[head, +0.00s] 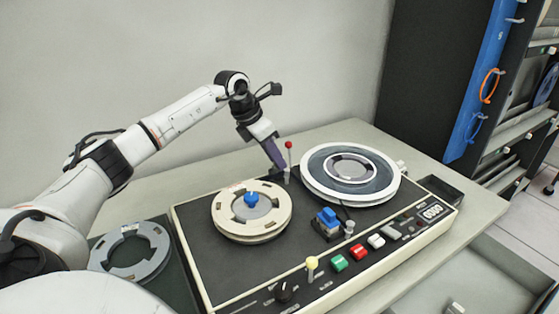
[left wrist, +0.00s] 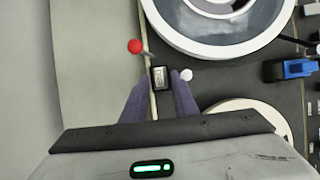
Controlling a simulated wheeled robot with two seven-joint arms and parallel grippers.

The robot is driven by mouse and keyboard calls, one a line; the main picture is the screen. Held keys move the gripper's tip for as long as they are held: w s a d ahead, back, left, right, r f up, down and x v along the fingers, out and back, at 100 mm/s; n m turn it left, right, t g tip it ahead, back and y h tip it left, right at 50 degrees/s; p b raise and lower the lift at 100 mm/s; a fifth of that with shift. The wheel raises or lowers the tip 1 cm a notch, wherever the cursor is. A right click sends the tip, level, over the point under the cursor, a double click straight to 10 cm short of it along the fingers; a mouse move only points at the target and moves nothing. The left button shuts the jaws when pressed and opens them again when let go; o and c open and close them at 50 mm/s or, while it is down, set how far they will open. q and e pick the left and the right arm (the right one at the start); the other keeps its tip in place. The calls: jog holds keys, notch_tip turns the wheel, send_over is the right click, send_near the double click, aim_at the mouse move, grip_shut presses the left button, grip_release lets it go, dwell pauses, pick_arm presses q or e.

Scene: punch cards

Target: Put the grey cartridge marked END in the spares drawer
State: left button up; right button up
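My left gripper (head: 281,170) points down at the back of the tape deck. It also shows in the left wrist view (left wrist: 161,80), its two purple fingers apart. A small dark block with a pale label (left wrist: 160,78) lies between the fingertips, with gaps on both sides. The label is too small to read, so I cannot tell if it is the cartridge marked END. A shallow grey open compartment (head: 480,282), perhaps the spares drawer, is at the lower right in the head view. My right gripper is not in view.
A red-knobbed lever (head: 289,146) stands close to the left fingers. The deck carries a cream reel (head: 225,212), a white-rimmed reel (head: 389,187), a blue block (head: 327,217) and coloured buttons (head: 340,263). A loose grey ring (head: 150,262) lies left. A small pale thing (head: 455,308) is in the compartment.

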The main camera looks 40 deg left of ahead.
pick_arm(q)
grip_shut()
jog(key=shift+r+p, duration=1.95)
jog(key=shift+r, duration=0.15)
jog(key=shift+r+p, duration=0.65)
jog(key=shift+r, duration=0.25)
